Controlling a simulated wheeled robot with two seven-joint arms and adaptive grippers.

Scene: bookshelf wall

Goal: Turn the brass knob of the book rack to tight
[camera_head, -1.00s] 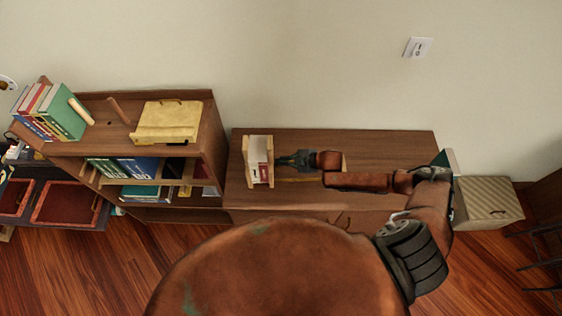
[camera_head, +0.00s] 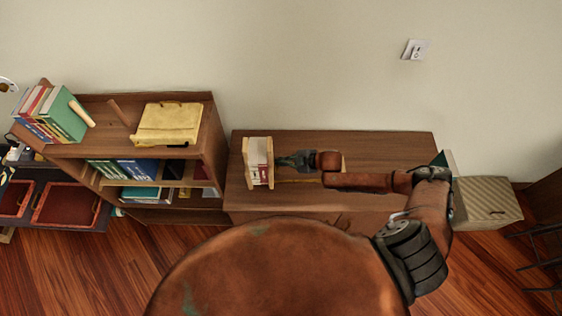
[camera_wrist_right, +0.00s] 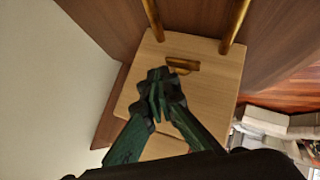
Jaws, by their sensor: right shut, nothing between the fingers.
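The book rack (camera_head: 247,164) stands on the low cabinet, with light wooden end boards and pale books between them. In the right wrist view, a light wooden board (camera_wrist_right: 215,90) of the rack fills the middle, with two brass rods at its top edge. The brass knob (camera_wrist_right: 184,66) shows there as a short bar on the board. My right gripper (camera_head: 283,159) is beside the rack's right end. Its dark green fingers (camera_wrist_right: 160,82) are closed on nothing, their tips just beside the knob's left end. I cannot tell whether they touch it. My left gripper is out of view.
A taller bookshelf (camera_head: 208,120) stands left of the cabinet (camera_head: 385,150), with a yellow case (camera_head: 166,124) and books on top. A striped box (camera_head: 488,203) is at the right. The wall is close behind; bare cabinet top lies behind my right arm.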

